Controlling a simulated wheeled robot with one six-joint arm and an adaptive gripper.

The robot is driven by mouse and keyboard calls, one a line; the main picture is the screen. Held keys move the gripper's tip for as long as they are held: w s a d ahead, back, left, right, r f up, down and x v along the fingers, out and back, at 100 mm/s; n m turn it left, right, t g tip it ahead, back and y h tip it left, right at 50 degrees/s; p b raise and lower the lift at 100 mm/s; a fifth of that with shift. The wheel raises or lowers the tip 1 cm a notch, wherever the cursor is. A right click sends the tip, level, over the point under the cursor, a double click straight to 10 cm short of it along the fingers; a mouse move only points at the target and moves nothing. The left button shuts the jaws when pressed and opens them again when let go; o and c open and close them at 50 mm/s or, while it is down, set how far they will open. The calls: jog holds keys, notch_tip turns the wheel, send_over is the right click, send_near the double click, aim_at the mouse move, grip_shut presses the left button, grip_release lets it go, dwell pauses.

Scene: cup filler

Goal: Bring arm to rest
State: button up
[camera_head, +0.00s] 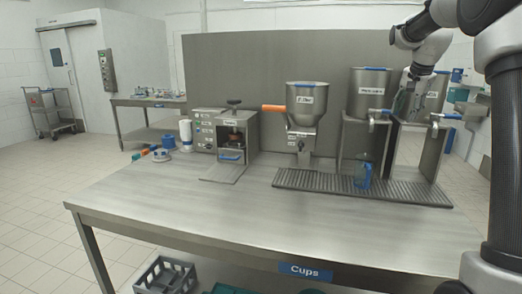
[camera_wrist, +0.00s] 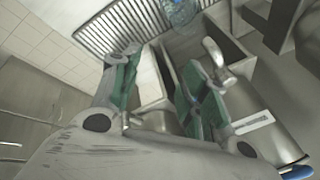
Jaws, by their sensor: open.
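My arm (camera_head: 425,50) reaches in from the right edge of the head view, raised above the table's right end. My gripper (camera_head: 404,97) hangs at the right-hand steel containers, partly hard to make out there. In the wrist view my gripper (camera_wrist: 156,68) is open, its two green-padded fingers apart with nothing between them. A steel tap (camera_wrist: 214,55) shows beyond the right finger in that view. A clear blue jug (camera_head: 363,172) stands on the drain grate, apart from my gripper; it also shows at the top of the wrist view (camera_wrist: 180,12).
Two steel containers with taps, the left one (camera_head: 369,92), stand on raised stands close to my arm. A hopper (camera_head: 306,105) with an orange handle and a press machine (camera_head: 232,135) stand further left. The table's front left (camera_head: 150,200) is clear. A grey crate (camera_head: 166,275) sits below.

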jog(key=s+a+f+n, duration=0.3)
jog(key=s+a+n, duration=0.1)
jog(key=s, duration=0.9)
jog(key=s+a+f+n, duration=0.2)
jog(key=s+a+n, duration=0.2)
jog(key=s, duration=1)
jog(key=s+a+f+n+y, duration=0.1)
jog(key=s+a+f+n, duration=0.2)
jog(key=s, duration=1)
jog(key=shift+s+a+f+n, duration=0.35)
jog(key=shift+a+n, duration=0.35)
jog(key=shift+a, duration=0.3)
jog(key=shift+g, duration=0.3)
